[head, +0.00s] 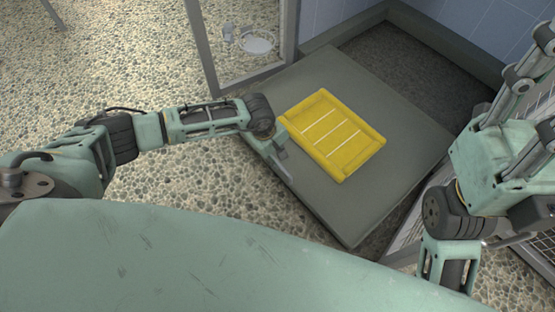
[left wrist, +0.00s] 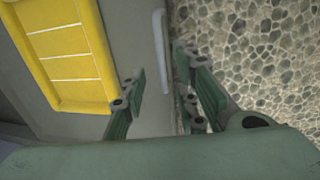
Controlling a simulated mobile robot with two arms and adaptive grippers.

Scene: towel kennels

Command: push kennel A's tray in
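A flat grey tray (head: 345,82) lies low over the pebbled floor, with its back part toward the kennel's walled corner. It also shows in the left wrist view (left wrist: 130,30). A pale bar handle (left wrist: 160,50) runs along its front edge. My left gripper (head: 283,156) is at that front edge. In the left wrist view its two fingers (left wrist: 156,88) are spread, with the handle beyond and between them and no contact visible. My right gripper (head: 525,65) is at the right picture edge; its fingers are only partly clear.
A yellow bed (head: 335,135) with white stripes lies on the tray. A metal-framed glass panel (head: 245,45) stands behind left, with a white bowl (head: 258,45) beyond it. A low grey kerb (head: 445,45) and blue tiled wall (head: 480,22) bound the back. Open pebbled floor lies left.

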